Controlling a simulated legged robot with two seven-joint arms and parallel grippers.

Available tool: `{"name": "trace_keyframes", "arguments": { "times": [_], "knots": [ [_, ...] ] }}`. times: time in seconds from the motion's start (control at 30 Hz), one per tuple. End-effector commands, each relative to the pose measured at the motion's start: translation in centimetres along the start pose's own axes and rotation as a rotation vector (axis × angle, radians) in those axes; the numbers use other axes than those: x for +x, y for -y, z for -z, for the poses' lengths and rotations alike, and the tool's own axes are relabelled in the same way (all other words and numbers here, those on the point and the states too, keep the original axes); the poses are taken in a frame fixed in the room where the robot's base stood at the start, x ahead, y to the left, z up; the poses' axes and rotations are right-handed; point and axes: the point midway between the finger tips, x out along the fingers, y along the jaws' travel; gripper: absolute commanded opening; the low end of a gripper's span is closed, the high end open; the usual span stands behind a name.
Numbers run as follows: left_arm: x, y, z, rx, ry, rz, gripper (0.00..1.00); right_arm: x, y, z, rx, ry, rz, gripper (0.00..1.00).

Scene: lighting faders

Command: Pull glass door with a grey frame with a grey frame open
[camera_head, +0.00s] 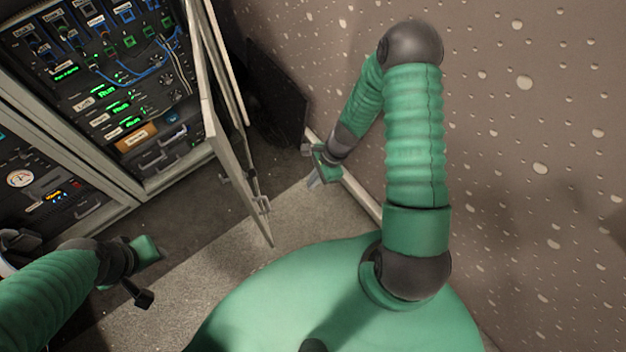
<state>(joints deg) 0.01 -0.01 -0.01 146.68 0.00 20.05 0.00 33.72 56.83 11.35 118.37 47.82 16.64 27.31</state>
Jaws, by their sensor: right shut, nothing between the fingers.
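The grey-framed glass door (232,163) stands swung out from the cabinet at the upper left. I see it nearly edge-on, so its glass hardly shows. A small handle (263,205) sits near its lower free end. My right gripper (315,183) is shut and empty, to the right of the door and apart from it, close to the wall. My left gripper (150,250) is at the lower left, in front of the cabinet and away from the door. Its fingers do not show clearly.
The cabinet (135,205) holds panels with lit green labels, blue cables and knobs. A dark flat panel (276,92) leans by the speckled wall (540,120) behind the door.

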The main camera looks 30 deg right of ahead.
Motion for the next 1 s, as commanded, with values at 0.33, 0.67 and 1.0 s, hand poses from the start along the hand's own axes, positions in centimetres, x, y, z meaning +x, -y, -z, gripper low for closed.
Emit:
{"name": "trace_keyframes", "arguments": {
  "times": [0.33,0.67,1.0],
  "knots": [
    [0.00,-0.01,0.00,0.000,0.000,0.000,0.36,0.00,0.00,-0.03,0.000,-0.001,0.000,0.00],
    [0.00,-0.01,0.00,0.000,0.000,0.000,0.36,0.00,0.00,0.01,0.000,0.000,0.000,0.00],
    [0.00,-0.01,0.00,0.000,0.000,0.000,0.36,0.00,0.00,0.01,0.000,0.000,0.000,0.32]
  ]
}}
